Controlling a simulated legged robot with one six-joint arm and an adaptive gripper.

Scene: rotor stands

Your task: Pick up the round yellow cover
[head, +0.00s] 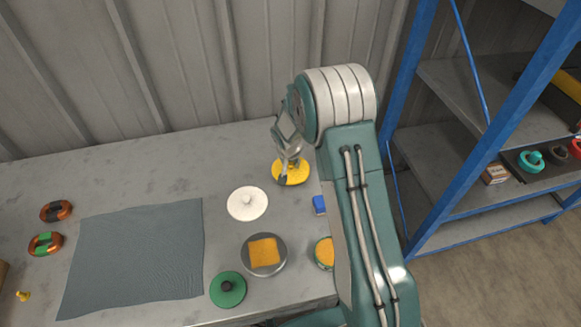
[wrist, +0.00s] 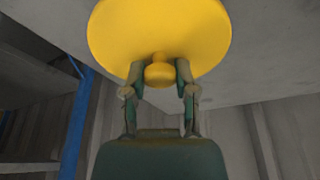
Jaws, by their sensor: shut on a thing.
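The round yellow cover (head: 291,177) is at the back right of the grey table, beside my arm. It is a flat disc with a small knob in its middle. My gripper (head: 290,161) comes down on it from above and is shut on the knob. In the wrist view the cover (wrist: 160,28) fills the top middle, and the two fingers of my gripper (wrist: 160,72) stand on either side of the knob. I cannot tell whether the cover touches the table or is held just above it.
A white round cover (head: 247,204), a grey dish (head: 283,263) with an orange sponge (head: 263,252), a green cover (head: 228,290) and a blue block (head: 319,205) are nearby. A grey cloth (head: 135,255) lies left. A blue-framed shelf (head: 470,150) stands right; a corrugated wall is behind.

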